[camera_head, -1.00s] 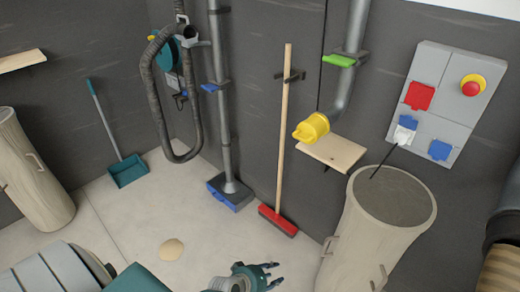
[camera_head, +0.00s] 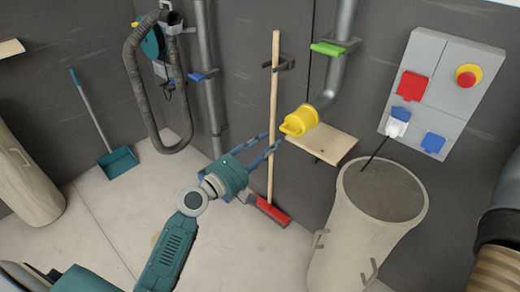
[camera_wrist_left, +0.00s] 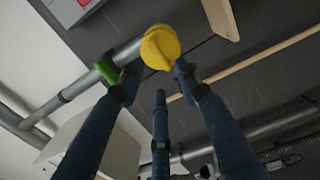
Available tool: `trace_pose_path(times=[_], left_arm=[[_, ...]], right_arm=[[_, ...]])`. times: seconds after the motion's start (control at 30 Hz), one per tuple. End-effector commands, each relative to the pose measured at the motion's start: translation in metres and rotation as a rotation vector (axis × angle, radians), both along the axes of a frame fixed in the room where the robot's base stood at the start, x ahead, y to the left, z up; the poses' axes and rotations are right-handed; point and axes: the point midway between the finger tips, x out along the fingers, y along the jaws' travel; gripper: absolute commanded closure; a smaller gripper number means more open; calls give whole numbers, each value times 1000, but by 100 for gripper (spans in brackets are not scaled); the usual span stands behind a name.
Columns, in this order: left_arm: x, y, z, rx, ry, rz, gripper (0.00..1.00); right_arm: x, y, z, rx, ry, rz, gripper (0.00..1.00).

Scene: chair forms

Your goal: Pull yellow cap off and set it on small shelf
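The yellow cap (camera_head: 299,121) sits on the lower end of the grey pipe (camera_head: 335,82) on the wall. The small wooden shelf (camera_head: 322,143) is just right of and below the cap, and its top is empty. My left gripper (camera_head: 270,142) reaches up toward the cap from the lower left, with its fingers spread. In the left wrist view the cap (camera_wrist_left: 160,47) shows between and beyond the open fingertips (camera_wrist_left: 156,75). I cannot tell whether any finger touches it. My right gripper is not in view.
A red broom (camera_head: 271,212) with a wooden handle stands behind my left gripper. A large bin (camera_head: 347,245) stands below the shelf. A wall panel (camera_head: 446,82) with a red button is at the right. A green gate handle (camera_head: 328,48) sits on the pipe above the cap.

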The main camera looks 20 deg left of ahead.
Motion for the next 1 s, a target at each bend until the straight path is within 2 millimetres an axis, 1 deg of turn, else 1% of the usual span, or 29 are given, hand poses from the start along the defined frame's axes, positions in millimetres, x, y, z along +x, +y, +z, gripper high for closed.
trace_pose_path(times=[0.03, 0.1, 0.3, 0.5, 0.67, 0.93, 0.97, 1.0], left_arm=[[10, -4, 2, -2, -2, 0, 66], [23, -9, 2, -2, -2, -1, 66], [59, -22, -1, 0, -1, -1, 66], [83, -30, -1, 2, 0, -1, 66], [91, -33, -1, 4, 1, 0, 66], [92, -34, 0, 4, 1, 0, 66], [92, -34, 0, 4, 1, 0, 70], [92, -34, 0, 3, 1, 0, 78]], right_arm=[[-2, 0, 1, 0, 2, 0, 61], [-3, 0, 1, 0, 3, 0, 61], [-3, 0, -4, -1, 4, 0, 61], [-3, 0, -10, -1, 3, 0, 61], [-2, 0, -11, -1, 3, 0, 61], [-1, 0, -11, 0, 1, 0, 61], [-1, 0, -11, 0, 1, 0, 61], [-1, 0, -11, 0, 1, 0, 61]])
